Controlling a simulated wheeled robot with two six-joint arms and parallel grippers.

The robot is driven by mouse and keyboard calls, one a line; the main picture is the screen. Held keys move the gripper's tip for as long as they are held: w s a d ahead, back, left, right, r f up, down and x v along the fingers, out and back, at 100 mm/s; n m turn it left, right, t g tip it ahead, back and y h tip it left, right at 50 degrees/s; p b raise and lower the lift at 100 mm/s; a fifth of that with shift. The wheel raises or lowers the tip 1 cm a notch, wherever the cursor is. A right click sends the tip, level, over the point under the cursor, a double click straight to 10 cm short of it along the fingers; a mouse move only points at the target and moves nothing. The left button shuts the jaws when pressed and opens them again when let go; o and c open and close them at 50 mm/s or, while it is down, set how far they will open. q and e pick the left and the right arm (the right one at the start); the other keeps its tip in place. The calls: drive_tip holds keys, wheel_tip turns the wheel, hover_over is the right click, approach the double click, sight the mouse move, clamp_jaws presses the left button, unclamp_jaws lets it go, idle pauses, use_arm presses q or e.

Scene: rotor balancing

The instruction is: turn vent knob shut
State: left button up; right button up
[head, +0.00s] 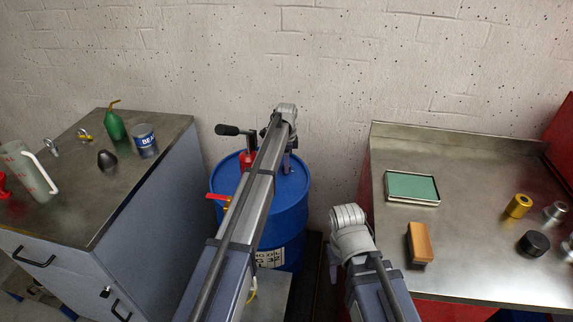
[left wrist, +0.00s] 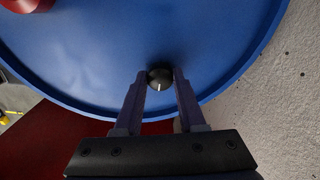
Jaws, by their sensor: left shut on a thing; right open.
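A blue drum (head: 293,215) stands on the floor between the two benches; its top also fills much of the left wrist view (left wrist: 90,60). The vent knob (left wrist: 159,77) is a small black round knob with a white mark, near the rim of the drum's top. My left gripper (left wrist: 159,71) is shut on the knob, one finger on each side. In the head view my left gripper (head: 288,166) reaches down to the drum top, and the knob is hidden there. My right gripper (head: 334,266) is low beside the right bench, open, its fingers mostly hidden by the wrist.
A red pump (head: 248,159) with a black handle stands on the drum. A red-handled tap (head: 218,197) sticks out at its side. The left cabinet (head: 150,185) holds bottles and small parts. The right bench (head: 465,190) holds a green pad, a brush and metal parts.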

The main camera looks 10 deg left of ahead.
use_arm(q)
clamp_jaws()
drive_tip(key=n, duration=0.4)
drive_tip(key=shift+n, duration=0.3)
drive_tip(key=n, duration=0.4)
drive_tip(key=shift+n, duration=0.3)
drive_tip(key=n, duration=0.4)
drive_tip(key=shift+n, duration=2.3)
drive_tip(key=o, duration=1.1)
unclamp_jaws()
drive_tip(key=shift+r, duration=0.1)
